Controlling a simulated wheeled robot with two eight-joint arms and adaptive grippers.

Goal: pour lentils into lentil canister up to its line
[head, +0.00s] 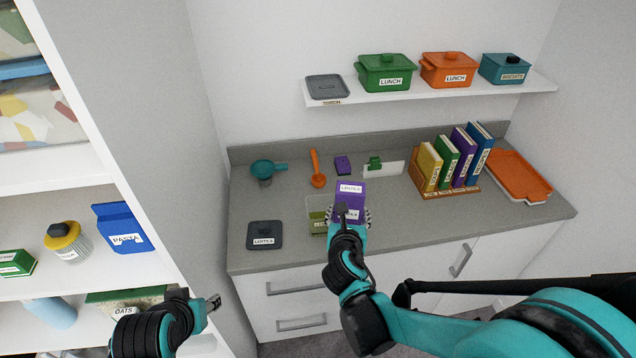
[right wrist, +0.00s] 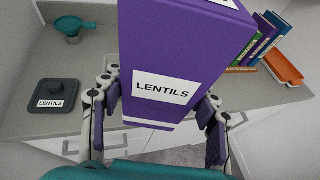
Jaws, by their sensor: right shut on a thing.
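My right gripper (head: 349,216) is shut on a purple lentils box (head: 350,190) and holds it over the front of the counter. In the right wrist view the box (right wrist: 170,60) fills the middle, with a finger on each side. The clear lentil canister (head: 315,205) stands on the counter just left of the box, partly hidden by it. Greenish contents show low in the canister; its line cannot be made out. A dark grey lid (head: 264,235) labelled LENTILS lies left of the canister. My left gripper (head: 213,303) is near the shelves at lower left; its opening is unclear.
A teal funnel-like item (head: 268,170), an orange scoop (head: 317,170) and a small purple block (head: 342,165) lie at the back of the counter. Books in a rack (head: 445,192) and an orange tray (head: 518,178) stand right. Shelves (head: 70,180) with food are at left.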

